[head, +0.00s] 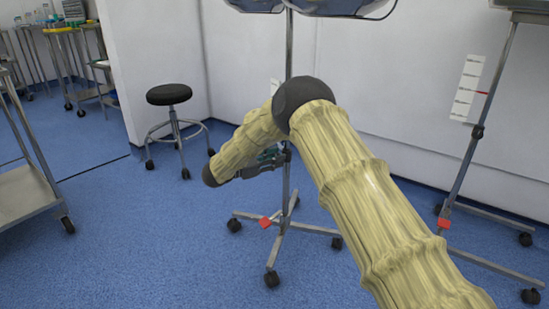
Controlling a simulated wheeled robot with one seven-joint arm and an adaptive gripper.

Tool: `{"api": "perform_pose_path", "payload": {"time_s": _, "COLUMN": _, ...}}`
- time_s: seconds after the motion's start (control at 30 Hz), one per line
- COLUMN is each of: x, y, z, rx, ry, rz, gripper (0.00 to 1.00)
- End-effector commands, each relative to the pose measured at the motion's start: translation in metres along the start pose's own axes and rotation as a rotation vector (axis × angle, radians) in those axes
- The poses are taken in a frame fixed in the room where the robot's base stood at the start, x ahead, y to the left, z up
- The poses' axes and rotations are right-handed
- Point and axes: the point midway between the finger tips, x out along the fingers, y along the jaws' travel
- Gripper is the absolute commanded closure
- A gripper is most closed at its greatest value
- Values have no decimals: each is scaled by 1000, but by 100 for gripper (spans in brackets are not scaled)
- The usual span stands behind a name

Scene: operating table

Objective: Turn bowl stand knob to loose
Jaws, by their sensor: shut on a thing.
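The bowl stand (289,60) is a thin metal pole on a wheeled base, with dark bowls (340,8) cut off by the top edge. My arm, in a yellowish cover, reaches across the view and bends in front of the pole. My gripper (279,157) is at the pole below the arm's bend, pointing right. It is shut at the stand's knob, which is mostly hidden by the fingers and the arm. The knob's setting cannot be read from here.
A red pedal (265,222) sits on the stand's base. A second wheeled stand (476,150) is at right, beside a white label strip with a red pointer (482,92). A black stool (169,94) and a metal cart (22,190) are at left. Blue floor between is clear.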

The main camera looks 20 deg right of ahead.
Motion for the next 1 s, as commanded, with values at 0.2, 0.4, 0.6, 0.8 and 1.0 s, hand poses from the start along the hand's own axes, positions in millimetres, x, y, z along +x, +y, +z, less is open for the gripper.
{"api": "perform_pose_path", "payload": {"time_s": 0.2, "x": 0, "y": 1, "z": 4, "rx": -123, "ry": 2, "rz": -1, "gripper": 91}}
{"api": "perform_pose_path", "payload": {"time_s": 0.4, "x": 0, "y": 2, "z": 5, "rx": -297, "ry": 1, "rz": 0, "gripper": 91}}
{"api": "perform_pose_path", "payload": {"time_s": 0.6, "x": 0, "y": 2, "z": 4, "rx": -489, "ry": 2, "rz": 0, "gripper": 91}}
{"api": "perform_pose_path", "payload": {"time_s": 0.8, "x": -1, "y": 3, "z": 4, "rx": -678, "ry": 2, "rz": 0, "gripper": 91}}
{"api": "perform_pose_path", "payload": {"time_s": 1.0, "x": 0, "y": 3, "z": 3, "rx": -868, "ry": 2, "rz": 0, "gripper": 91}}
